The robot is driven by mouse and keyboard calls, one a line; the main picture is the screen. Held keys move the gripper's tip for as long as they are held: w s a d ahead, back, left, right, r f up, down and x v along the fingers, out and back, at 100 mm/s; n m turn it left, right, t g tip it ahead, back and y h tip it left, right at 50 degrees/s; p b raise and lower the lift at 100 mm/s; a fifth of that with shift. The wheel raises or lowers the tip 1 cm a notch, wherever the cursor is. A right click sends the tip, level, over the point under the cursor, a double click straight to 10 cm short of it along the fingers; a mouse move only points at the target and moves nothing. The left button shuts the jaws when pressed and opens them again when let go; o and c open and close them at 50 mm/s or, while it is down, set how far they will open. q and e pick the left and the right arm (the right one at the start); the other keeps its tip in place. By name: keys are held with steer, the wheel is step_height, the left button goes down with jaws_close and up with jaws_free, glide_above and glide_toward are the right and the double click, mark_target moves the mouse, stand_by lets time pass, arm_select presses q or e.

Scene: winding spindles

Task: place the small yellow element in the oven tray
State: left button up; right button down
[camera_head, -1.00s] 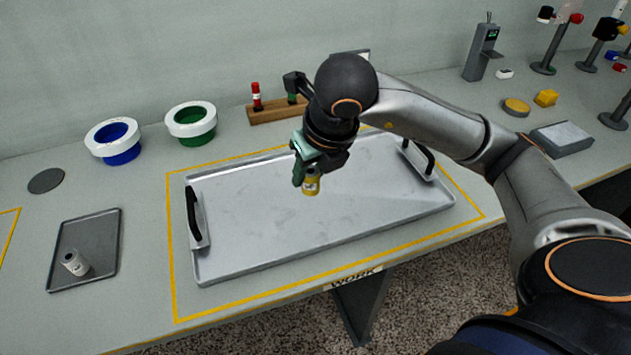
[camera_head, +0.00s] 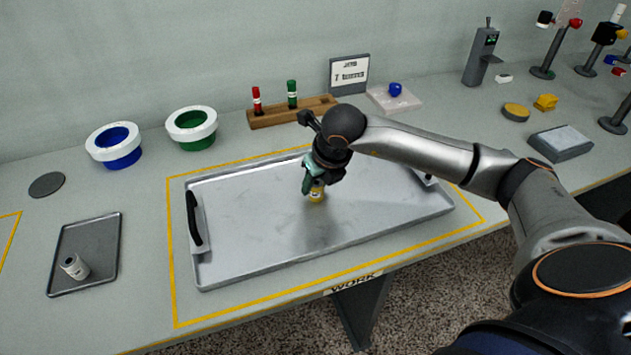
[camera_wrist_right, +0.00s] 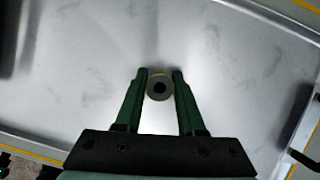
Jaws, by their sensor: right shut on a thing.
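The small yellow element (camera_head: 316,194) is a short cylinder with a pale label, upright over the middle of the oven tray. The oven tray (camera_head: 260,245) is a large silver tray with black handles, lying inside a yellow outline. My right gripper (camera_head: 311,188) is shut on the element, low over the tray. In the right wrist view the element (camera_wrist_right: 159,88) shows its grey top with a dark hole, between the green fingers of the gripper (camera_wrist_right: 160,84). Whether its base touches the tray I cannot tell. My left gripper is not in view.
A small dark tray (camera_head: 100,245) with a white-grey cylinder (camera_head: 74,266) lies at left. Blue (camera_head: 115,146) and green (camera_head: 191,128) rimmed bowls and a wooden rack (camera_head: 290,111) stand behind the oven tray. The tray's left and front areas are clear.

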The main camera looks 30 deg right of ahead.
steer(key=shift+f, duration=0.2)
steer(key=c, duration=0.7)
jaws_free()
steer(key=shift+r, duration=0.15)
steer(key=shift+o, duration=0.9)
steer(key=shift+r, duration=0.15)
steer(key=v, duration=1.2)
